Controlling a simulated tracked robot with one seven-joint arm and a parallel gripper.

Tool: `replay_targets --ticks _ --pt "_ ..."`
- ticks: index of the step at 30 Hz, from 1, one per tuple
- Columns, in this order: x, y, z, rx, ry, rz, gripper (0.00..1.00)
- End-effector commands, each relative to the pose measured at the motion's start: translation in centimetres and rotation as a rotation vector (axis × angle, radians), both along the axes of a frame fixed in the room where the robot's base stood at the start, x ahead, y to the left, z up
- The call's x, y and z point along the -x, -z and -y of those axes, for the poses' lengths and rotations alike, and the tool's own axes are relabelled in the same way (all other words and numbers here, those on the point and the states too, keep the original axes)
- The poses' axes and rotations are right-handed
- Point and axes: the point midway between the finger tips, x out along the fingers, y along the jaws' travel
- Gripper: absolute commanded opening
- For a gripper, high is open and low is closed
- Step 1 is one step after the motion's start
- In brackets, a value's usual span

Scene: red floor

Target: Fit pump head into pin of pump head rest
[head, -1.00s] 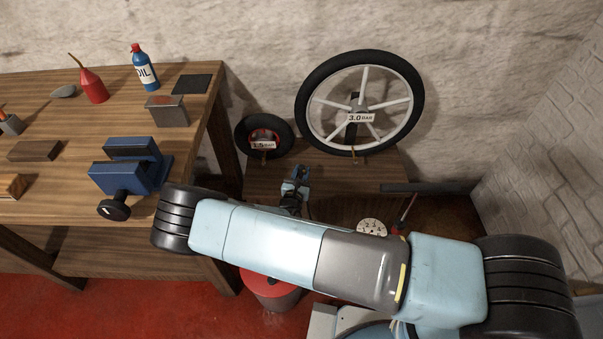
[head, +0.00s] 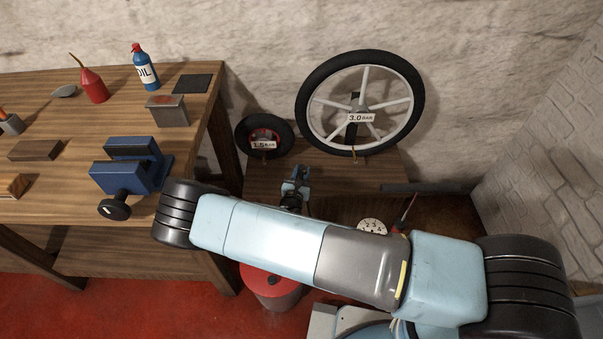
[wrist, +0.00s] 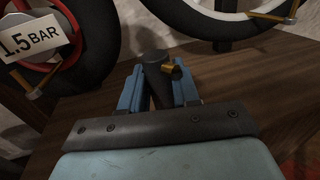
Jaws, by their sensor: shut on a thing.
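My gripper (wrist: 158,88) is in the middle of the wrist view, its two blue fingers shut on the pump head (wrist: 155,64). The pump head is a dark cylinder with a brass fitting on its right side, standing up between the fingers. In the head view my gripper (head: 297,182) is above the low wooden surface, in front of the wheels, and the pump head is too small to make out there. I cannot make out the pump head rest or its pin; my arm covers much of that area.
A small wheel marked 1.5 BAR (head: 264,136) and a large wheel marked 3.0 BAR (head: 312,117) stand at the back. A round gauge (head: 372,226) shows behind my arm. The workbench (head: 75,125) with a blue vise (head: 130,170) is at left.

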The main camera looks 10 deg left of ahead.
Motion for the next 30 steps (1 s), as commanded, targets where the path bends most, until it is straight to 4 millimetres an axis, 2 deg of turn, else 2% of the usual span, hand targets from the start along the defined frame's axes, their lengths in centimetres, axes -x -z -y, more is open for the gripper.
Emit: replay_targets --ticks 30 --pt "0.0 1.8 0.0 0.0 0.0 0.0 0.0"
